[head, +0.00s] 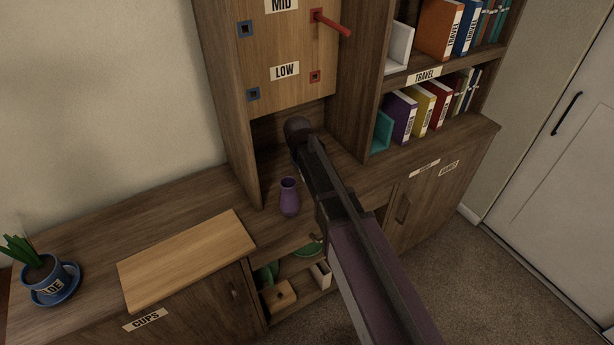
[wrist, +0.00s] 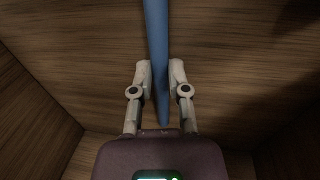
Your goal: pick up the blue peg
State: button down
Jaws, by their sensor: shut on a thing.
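The blue peg (wrist: 155,30) shows in the wrist view as a long blue rod running from the top edge down between my fingers. My gripper (wrist: 160,68) is shut on it, one finger on each side. Dark wood lies behind the peg. In the head view my arm reaches into the recess below the peg board (head: 285,45). There my fingers and the blue peg are hidden behind the arm.
The board has blue-rimmed sockets (head: 253,94) on its left, and a red peg (head: 332,23) sticks out at upper right. A purple vase (head: 289,196) stands left of my arm. A pale wooden board (head: 185,258) and potted plant (head: 40,270) are further left. Bookshelves (head: 425,75) stand right.

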jog(key=shift+r, duration=0.15)
notch_tip(320, 180, up, 3)
jog(key=p, duration=0.3)
jog(key=s+d+r+p, duration=0.1)
jog(key=s+d, duration=0.1)
jog(key=s, duration=0.5)
jog(key=s+d+p, duration=0.1)
jog(key=s+d, duration=0.1)
jog(key=s, duration=0.6)
jog(key=shift+s+d+r, duration=0.15)
jog(key=shift+d+r, duration=0.2)
jog(key=w+a+r+g+y+p, duration=0.1)
jog(key=w+a+r+p, duration=0.1)
jog(key=r+p, duration=1)
jog(key=w+a+r+g+y+p, duration=0.1)
jog(key=w+a+r+y+p, duration=0.1)
jog(key=r+p, duration=1)
jog(key=w+a+r+g+y+p, duration=0.1)
jog(key=w+a+r+p, duration=0.3)
jog(key=r+p, duration=0.9)
jog(key=shift+a+r+y, duration=0.4)
jog(key=shift+a+r, duration=0.2)
jog(key=shift+a, duration=0.25)
jog(key=shift+w+a, duration=0.55)
jog(key=shift+w, duration=0.25)
jog(key=shift+w+a, duration=0.5)
jog(key=shift+w, duration=0.25)
jog(key=shift+w+a, duration=0.55)
jog(key=shift+w, duration=0.25)
